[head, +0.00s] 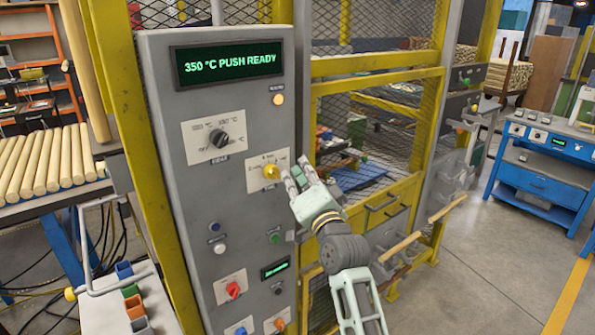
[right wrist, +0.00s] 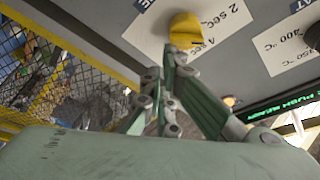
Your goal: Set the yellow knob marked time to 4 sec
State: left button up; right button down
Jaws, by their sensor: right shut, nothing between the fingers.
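The yellow knob (head: 271,172) sits on a white label plate on the grey control panel (head: 220,275), under the black temperature knob. It also shows in the right wrist view (right wrist: 186,28), with "2 sec" and "4 sec" printed around it. Which mark it points at is hard to tell. My right gripper (head: 293,177) is shut and empty, its fingertips close to the right side of the knob. In the right wrist view the fingertips (right wrist: 176,55) appear just below the knob; I cannot tell whether they touch it. My left gripper is not in view.
The black knob (head: 219,138) and a green-lit display reading "350 °C PUSH READY" (head: 228,63) are above. Buttons and a red knob (head: 232,289) are below. A yellow-framed mesh cage (head: 375,70) stands to the right. Wooden rods (head: 48,160) lie at left.

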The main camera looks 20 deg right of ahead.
jog(key=shift+f, duration=0.15)
jog(key=shift+a+f+p, duration=0.1)
jog(key=shift+f+p, duration=0.2)
jog(key=shift+f, duration=0.6)
dwell(1.2)
